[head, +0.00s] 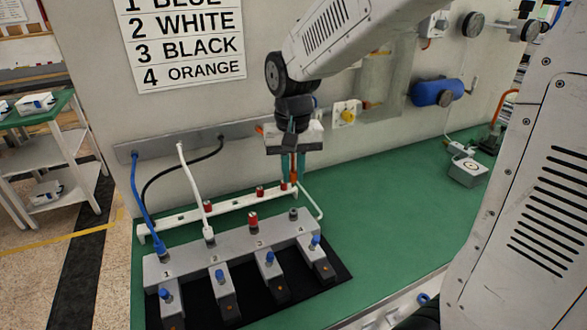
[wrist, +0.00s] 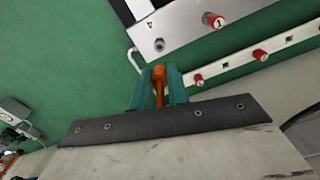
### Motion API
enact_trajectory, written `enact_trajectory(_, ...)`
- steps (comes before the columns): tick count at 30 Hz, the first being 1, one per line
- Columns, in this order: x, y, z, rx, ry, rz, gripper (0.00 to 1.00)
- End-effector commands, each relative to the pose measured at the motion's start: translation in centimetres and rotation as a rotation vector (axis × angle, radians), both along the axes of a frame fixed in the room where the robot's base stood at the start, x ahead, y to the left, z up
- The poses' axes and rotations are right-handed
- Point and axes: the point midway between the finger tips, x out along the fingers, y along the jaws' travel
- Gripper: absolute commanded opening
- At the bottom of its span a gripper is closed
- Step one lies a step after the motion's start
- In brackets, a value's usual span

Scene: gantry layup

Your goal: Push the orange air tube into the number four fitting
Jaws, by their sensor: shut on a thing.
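The grey manifold block (head: 230,237) stands on a black mat on the green bench. Its number four fitting (head: 293,213) is the bare one at the right end; it also shows in the wrist view (wrist: 159,44), beside a "4" mark. My gripper (head: 294,178) is above and behind the block, its teal fingers shut on the orange air tube (wrist: 159,84). The tube's orange end shows between the fingertips in the wrist view, apart from the fitting. In the head view, most of the tube is hidden behind my gripper.
A blue tube (head: 137,205) and white tube (head: 190,180) reach fittings one and two. A red cap (head: 253,219) sits on fitting three. A white rail (head: 230,201) with red caps lies behind the block. A sign (head: 185,45) reads "4 ORANGE".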

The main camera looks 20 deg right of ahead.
Motion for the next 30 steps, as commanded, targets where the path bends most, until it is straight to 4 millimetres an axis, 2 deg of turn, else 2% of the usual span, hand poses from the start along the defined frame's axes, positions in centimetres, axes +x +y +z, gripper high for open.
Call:
enact_trajectory(8, -0.1, -0.1, -0.4, 0.000, 0.001, 0.026, 0.00)
enact_trajectory(21, -0.1, -0.2, -4.4, 0.000, 0.002, 0.024, 0.00)
enact_trajectory(30, -0.1, -0.2, -5.7, 0.000, 0.000, 0.024, 0.00)
